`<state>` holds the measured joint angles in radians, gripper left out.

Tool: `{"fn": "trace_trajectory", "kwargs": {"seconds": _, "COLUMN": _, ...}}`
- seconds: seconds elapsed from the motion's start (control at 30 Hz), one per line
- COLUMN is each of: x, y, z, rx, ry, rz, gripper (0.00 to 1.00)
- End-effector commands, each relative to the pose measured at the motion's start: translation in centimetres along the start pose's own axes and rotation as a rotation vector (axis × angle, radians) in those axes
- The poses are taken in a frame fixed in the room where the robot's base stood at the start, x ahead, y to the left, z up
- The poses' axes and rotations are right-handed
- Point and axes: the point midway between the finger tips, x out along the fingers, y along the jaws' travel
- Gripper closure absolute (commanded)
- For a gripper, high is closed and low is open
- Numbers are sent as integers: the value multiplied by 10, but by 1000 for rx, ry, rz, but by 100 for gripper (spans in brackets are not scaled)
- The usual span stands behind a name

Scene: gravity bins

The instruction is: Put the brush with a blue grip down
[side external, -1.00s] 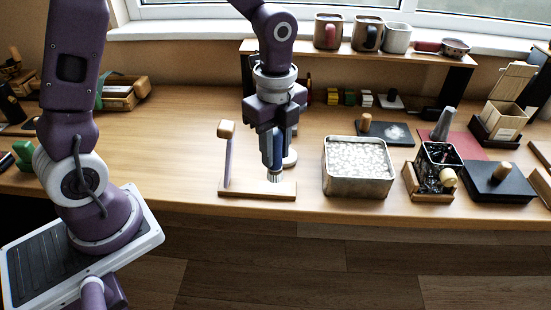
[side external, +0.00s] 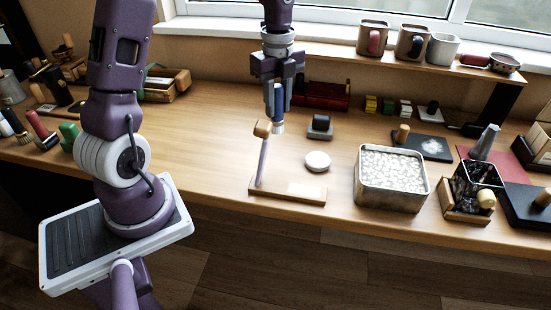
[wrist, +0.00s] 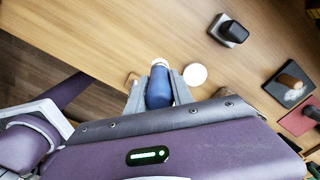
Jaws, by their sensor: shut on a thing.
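My gripper (side external: 278,98) is shut on the brush with a blue grip (side external: 279,94). It holds the brush upright, pale end down, above the table (side external: 215,125). The wrist view shows the blue grip (wrist: 158,88) between the two fingers (wrist: 157,93), with its pale end pointing away from the wrist. In the side view the brush's lower end appears just above and right of the wooden knob of a small stand (side external: 262,129). The picture does not settle how far apart they are in depth. Bristles are not clearly visible.
The stand has a flat wooden base (side external: 290,193) at the front edge. A white disc (side external: 317,161) and a dark grey block (side external: 320,126) lie nearby. A metal tin of white pellets (side external: 391,178) stands to the right. Open table lies left of the stand.

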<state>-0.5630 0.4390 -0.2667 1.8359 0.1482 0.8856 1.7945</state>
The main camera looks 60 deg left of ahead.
Motion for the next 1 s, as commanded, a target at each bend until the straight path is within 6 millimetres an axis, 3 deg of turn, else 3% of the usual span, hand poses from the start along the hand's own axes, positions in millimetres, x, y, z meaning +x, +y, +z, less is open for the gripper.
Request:
{"fn": "trace_trajectory", "kwargs": {"seconds": 0.1, "x": 12, "y": 2, "z": 12, "rx": 2, "ry": 2, "rz": 4, "gripper": 100}}
{"fn": "trace_trajectory", "kwargs": {"seconds": 0.5, "x": 92, "y": 1, "z": 12, "rx": 4, "ry": 2, "rz": 3, "gripper": 100}}
{"fn": "trace_trajectory", "kwargs": {"seconds": 0.9, "x": 102, "y": 1, "z": 12, "rx": 2, "ry": 0, "rz": 0, "gripper": 100}}
{"fn": "trace_trajectory", "kwargs": {"seconds": 0.93, "x": 102, "y": 1, "z": 12, "rx": 2, "ry": 0, "rz": 0, "gripper": 70}}
{"fn": "trace_trajectory", "kwargs": {"seconds": 1.0, "x": 102, "y": 1, "z": 12, "rx": 2, "ry": 0, "rz": 0, "gripper": 56}}
